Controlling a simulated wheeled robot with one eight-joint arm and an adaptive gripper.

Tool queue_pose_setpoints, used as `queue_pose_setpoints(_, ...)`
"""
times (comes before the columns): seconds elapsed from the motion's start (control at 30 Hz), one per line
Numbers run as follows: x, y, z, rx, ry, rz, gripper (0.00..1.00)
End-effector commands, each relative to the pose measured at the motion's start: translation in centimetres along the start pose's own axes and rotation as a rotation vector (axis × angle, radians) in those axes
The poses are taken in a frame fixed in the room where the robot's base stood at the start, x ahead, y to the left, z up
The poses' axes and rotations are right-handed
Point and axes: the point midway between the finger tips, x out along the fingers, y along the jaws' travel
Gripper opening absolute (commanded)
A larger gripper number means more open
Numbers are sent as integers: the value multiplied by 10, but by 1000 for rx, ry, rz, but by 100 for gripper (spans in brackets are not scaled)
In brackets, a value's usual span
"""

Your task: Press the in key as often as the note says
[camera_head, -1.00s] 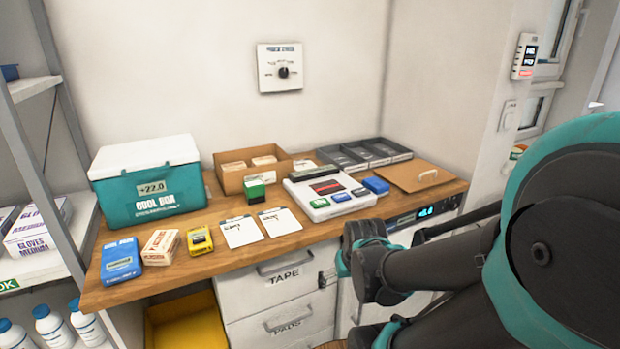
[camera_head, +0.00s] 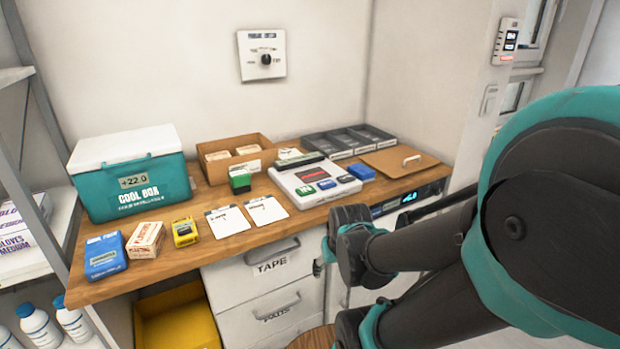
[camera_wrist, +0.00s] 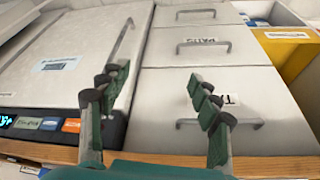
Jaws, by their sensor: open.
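A white counter device (camera_head: 318,196) with a dark red display sits on the wooden worktop in the head view. It has a green key (camera_head: 306,189) and blue keys along its front; the key lettering is too small to read surely. Two white note sheets (camera_head: 227,221) and (camera_head: 266,210) lie left of the device, their writing unreadable. My gripper (camera_wrist: 157,82) is open and empty in the wrist view, in front of the drawer fronts. The device and the notes do not show in the wrist view. In the head view my arm is at the right, in front of the worktop.
Grey trays (camera_head: 350,140) and a brown board (camera_head: 385,165) lie at the right. Drawers (camera_head: 262,290) are below.

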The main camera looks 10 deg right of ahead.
Motion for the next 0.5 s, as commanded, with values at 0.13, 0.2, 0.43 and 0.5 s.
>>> queue_pose_setpoints(0.13,0,0,0,0,0,0,40)
queue_pose_setpoints(0.2,0,0,0,0,0,0,32)
queue_pose_setpoints(0.43,0,0,0,0,0,0,3)
queue_pose_setpoints(0.5,0,0,0,0,0,0,0)
